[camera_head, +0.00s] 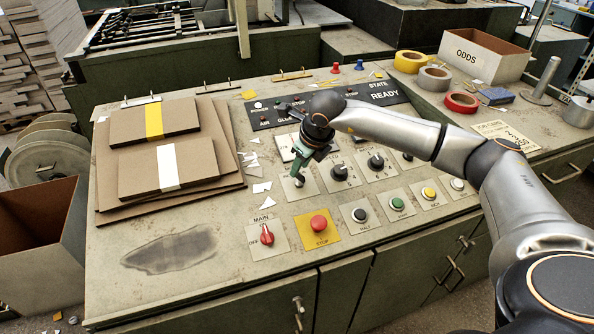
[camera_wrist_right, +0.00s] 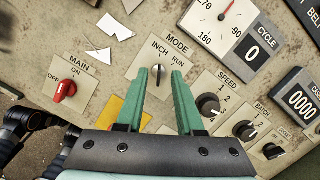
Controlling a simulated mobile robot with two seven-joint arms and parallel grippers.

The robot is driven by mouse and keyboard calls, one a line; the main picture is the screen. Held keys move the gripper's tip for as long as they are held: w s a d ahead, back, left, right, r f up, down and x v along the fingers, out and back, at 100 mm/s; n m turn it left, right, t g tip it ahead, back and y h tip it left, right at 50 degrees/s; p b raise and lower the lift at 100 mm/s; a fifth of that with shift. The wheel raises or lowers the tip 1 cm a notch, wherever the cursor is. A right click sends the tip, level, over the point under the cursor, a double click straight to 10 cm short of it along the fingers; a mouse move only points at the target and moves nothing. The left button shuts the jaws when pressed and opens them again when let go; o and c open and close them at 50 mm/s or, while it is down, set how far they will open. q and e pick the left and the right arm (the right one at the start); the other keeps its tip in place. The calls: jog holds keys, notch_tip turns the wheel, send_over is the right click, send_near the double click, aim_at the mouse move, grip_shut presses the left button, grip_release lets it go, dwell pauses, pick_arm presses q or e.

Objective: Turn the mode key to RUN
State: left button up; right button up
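The mode key (camera_wrist_right: 158,73) is a small dark key on a pale plate marked MODE, INCH and RUN (camera_wrist_right: 178,61). In the right wrist view it stands nearly upright in the picture, its upper end toward the INCH label. My right gripper (camera_wrist_right: 161,82) is open, with one green finger on each side of the key and a visible gap to both. I cannot tell how far the tips are above the plate. In the head view my right gripper (camera_head: 300,166) is over the mode plate (camera_head: 304,187) and hides part of it. My left gripper is not in view.
Near the key are the red MAIN switch (camera_head: 267,236), the red stop button (camera_head: 319,223) on yellow, and the SPEED knob (camera_head: 340,172). Cardboard stacks (camera_head: 165,165) lie to the left. Paper scraps (camera_head: 262,187) lie beside the mode plate. Tape rolls (camera_head: 434,79) are at the upper right.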

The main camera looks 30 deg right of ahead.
aim_at(300, 179)
jog(key=shift+x, duration=1.85)
grip_shut()
